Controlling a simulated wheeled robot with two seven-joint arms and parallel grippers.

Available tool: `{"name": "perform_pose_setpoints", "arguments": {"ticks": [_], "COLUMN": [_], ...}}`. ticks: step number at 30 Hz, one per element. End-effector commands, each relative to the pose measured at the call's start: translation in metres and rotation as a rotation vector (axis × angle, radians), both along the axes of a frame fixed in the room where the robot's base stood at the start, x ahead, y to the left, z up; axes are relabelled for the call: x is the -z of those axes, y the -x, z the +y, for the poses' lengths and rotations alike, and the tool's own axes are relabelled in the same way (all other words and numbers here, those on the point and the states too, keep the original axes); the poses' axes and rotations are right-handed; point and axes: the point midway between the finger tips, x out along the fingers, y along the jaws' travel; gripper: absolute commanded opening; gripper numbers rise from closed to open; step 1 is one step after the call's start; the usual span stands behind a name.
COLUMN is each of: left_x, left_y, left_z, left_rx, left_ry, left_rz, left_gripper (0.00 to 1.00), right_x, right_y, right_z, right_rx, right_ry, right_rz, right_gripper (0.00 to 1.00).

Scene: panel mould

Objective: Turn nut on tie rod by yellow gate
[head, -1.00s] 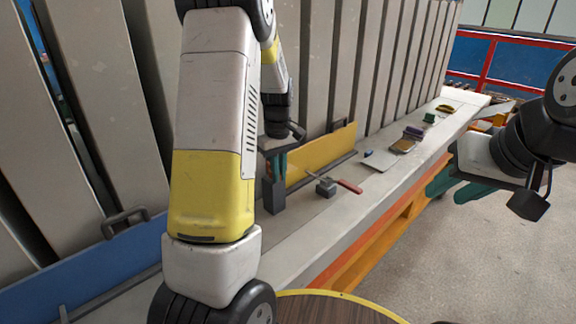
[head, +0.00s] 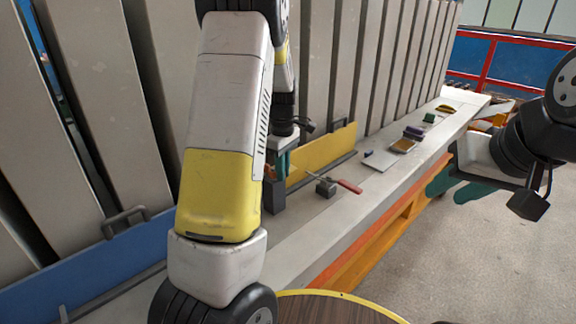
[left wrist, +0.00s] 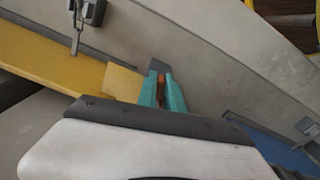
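The yellow gate (head: 325,150) stands along the bench against the grey panels; it also shows in the left wrist view (left wrist: 45,57). A dark grey block (head: 275,197) stands near its left end. My left gripper (head: 283,165) points down just above this block, partly hidden by my forearm. In the left wrist view, its teal fingers (left wrist: 162,92) lie on either side of a small orange-brown piece, possibly the nut or rod end. Contact cannot be told. My right gripper (head: 458,188) is open and empty, right of the bench.
A grey block (head: 325,187) and a red-handled tool (head: 349,186) lie on the bench (head: 315,228) beside the gate. Flat pieces (head: 381,159) lie further back. A blue gate (head: 85,262) is at the left. Floor at the right is clear.

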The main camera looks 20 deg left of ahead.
Motion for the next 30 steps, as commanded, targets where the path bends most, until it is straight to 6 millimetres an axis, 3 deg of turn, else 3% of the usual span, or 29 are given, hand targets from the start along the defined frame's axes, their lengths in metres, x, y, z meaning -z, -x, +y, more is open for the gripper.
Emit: {"name": "perform_pose_setpoints", "arguments": {"ticks": [1, 3, 14, 24, 30], "left_x": [0.0, 0.0, -0.004, -0.057, -0.076], "left_y": [0.0, 0.0, 0.0, -0.001, 0.0], "left_z": [0.0, 0.0, 0.0, 0.0, 0.0], "left_rx": [0.0, 0.001, 0.002, 0.002, 0.002], "left_ry": [0.0, 0.0, 0.0, 0.0, 0.0], "left_rz": [0.0, 0.0, -0.001, -0.003, 0.0], "left_gripper": [0.22, 0.35, 0.35, 0.35, 0.35], "right_x": [0.0, 0.0, 0.0, 0.0, 0.0], "right_y": [0.0, 0.0, 0.0, 0.0, 0.0], "right_z": [0.0, 0.0, 0.0, 0.0, 0.0], "right_rx": [0.0, 0.0, 0.0, 0.0, 0.0], "right_ry": [0.0, 0.0, 0.0, 0.0, 0.0], "right_rz": [0.0, 0.0, 0.0, 0.0, 0.0], "right_gripper": [0.36, 0.36, 0.36, 0.36, 0.36]}}
